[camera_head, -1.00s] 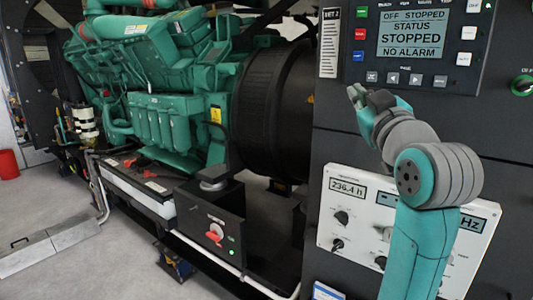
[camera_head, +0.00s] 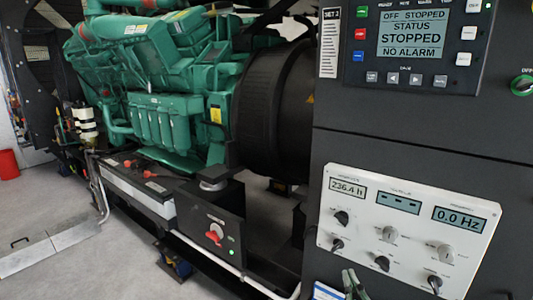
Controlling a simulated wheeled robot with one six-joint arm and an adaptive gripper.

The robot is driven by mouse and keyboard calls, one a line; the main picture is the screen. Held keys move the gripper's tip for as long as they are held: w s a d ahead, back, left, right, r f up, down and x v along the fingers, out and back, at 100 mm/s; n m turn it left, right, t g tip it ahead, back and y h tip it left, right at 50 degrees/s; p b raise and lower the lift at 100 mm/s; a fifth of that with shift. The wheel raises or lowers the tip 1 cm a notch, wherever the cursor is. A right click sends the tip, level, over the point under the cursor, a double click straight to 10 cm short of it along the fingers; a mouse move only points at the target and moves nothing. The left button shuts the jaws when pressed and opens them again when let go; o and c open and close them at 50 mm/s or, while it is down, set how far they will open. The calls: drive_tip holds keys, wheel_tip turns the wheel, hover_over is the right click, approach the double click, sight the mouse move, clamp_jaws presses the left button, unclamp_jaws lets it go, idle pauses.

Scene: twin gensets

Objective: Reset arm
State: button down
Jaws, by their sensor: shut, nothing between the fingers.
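My gripper (camera_head: 353,282) shows only by its fingertips at the bottom edge of the head view, in front of the lower part of the dark cabinet. It is shut and empty. The rest of my arm is out of view. The white instrument panel (camera_head: 408,213) is just above and right of the fingertips, with several knobs and displays reading 236.4 h, dashes and 0.0 Hz. Above it, the control panel (camera_head: 418,42) reads STOPPED and NO ALARM.
A green engine (camera_head: 165,90) with a black round housing (camera_head: 270,110) stands at the left. A black box with a red switch (camera_head: 215,234) and a green light stands in front. Grey floor (camera_head: 90,205) is open at the left, with a red bin (camera_head: 8,163) beyond.

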drive_tip(key=s+f+m+g, duration=0.2)
drive_tip(key=s+f, duration=1.5)
drive_tip(key=s, duration=0.5)
drive_tip(key=s+m+g, duration=0.1)
drive_tip(key=s+g, duration=0.1)
drive_tip(key=s, duration=1.9)
drive_tip(key=shift+s+d+f+h, duration=0.15)
drive_tip(key=shift+s+f+h, duration=0.05)
drive_tip(key=shift+f+h, duration=0.1)
